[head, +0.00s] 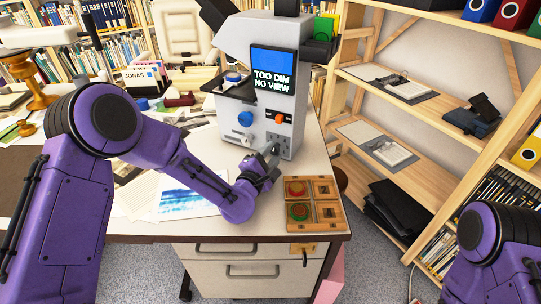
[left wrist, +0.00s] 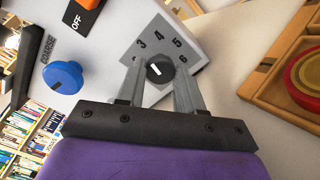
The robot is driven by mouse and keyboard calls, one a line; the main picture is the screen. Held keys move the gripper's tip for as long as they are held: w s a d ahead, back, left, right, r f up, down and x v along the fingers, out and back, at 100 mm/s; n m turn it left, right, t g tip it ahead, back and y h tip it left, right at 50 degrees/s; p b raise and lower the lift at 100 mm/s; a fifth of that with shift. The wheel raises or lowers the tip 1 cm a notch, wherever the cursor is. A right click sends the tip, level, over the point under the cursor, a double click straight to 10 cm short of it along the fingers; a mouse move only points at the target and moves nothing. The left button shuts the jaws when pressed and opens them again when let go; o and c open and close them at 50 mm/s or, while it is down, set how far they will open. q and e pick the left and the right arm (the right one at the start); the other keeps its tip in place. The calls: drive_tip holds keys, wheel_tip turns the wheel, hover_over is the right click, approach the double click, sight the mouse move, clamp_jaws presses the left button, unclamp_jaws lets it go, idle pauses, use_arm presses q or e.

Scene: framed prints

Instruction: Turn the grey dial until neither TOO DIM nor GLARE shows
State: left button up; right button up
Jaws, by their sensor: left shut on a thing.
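The microscope-like machine (head: 262,85) stands on the desk, and its screen (head: 272,78) reads TOO DIM NO VIEW. In the left wrist view the dark grey dial (left wrist: 159,69) sits on a pale plate marked 3, 4, 5 and 6, with a short white mark on its face. My left gripper (left wrist: 160,78) is shut on the dial, one finger on each side. In the head view my left gripper (head: 269,155) is at the machine's lower front and hides the dial. My right gripper is out of view.
A blue knob (head: 245,119) and an orange switch (head: 279,118) are on the machine's front; OFF is readable beside the switch in the wrist view. A wooden tray (head: 315,213) with round pieces lies right of my left gripper. Shelves (head: 420,110) stand at the right.

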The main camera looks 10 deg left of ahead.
use_arm(q)
drive_tip(key=m, duration=0.6)
drive_tip(key=shift+f+b, duration=0.1)
drive_tip(key=shift+b, duration=0.2)
idle(0.4)
drive_tip(key=o, duration=1.1)
drive_tip(key=shift+c, duration=0.2)
drive_tip(key=s, duration=0.3)
drive_tip(key=s+a, duration=0.1)
drive_tip(key=s, duration=0.3)
drive_tip(key=s+a+b, duration=0.1)
drive_tip(key=s, duration=0.2)
drive_tip(key=shift+s, duration=0.25)
